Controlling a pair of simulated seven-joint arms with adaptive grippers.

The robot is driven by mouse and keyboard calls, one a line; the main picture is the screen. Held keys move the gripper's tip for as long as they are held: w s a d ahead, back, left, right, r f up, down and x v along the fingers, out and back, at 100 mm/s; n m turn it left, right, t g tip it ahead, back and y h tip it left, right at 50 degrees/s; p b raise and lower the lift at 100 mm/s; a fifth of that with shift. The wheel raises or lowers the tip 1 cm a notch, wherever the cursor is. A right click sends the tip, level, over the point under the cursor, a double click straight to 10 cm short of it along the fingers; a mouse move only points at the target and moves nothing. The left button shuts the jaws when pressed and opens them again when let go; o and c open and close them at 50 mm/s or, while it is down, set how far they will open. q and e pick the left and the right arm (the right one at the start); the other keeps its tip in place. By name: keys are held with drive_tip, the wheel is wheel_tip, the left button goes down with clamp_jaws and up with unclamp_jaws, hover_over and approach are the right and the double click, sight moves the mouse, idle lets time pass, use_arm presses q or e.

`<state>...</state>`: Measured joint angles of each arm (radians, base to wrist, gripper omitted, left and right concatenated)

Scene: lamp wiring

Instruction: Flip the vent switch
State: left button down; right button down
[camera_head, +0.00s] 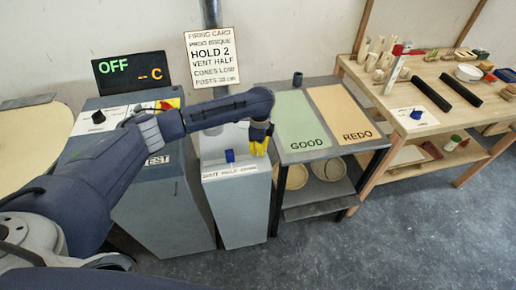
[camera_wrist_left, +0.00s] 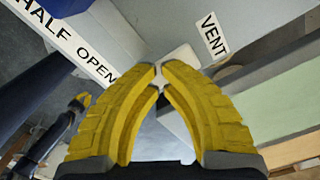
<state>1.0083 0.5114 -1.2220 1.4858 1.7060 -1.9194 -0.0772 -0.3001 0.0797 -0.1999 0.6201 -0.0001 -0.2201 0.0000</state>
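The vent switch is a small blue block (camera_head: 230,156) on top of the pale grey cabinet (camera_head: 243,208), behind a label along the front edge. In the left wrist view, part of the blue switch (camera_wrist_left: 62,8) shows at the top left, beside the words HALF and OPEN. My left gripper (camera_head: 258,152) has yellow fingers and points down at the cabinet top, right of the switch and apart from it. Its fingertips (camera_wrist_left: 161,72) nearly meet, with nothing seen held. A dark arm with a yellowish tip (camera_wrist_left: 80,101), apparently my right gripper, shows small at the left.
A dark kiln-like box with a black knob (camera_head: 98,117) stands left. The table with green GOOD (camera_head: 300,125) and orange REDO (camera_head: 342,112) areas adjoins the cabinet on the right. A grey pipe (camera_head: 210,14) rises behind. A wooden workbench (camera_head: 430,85) holds tools further right.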

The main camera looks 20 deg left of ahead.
use_arm(q)
drive_tip(key=shift+r, duration=3.35)
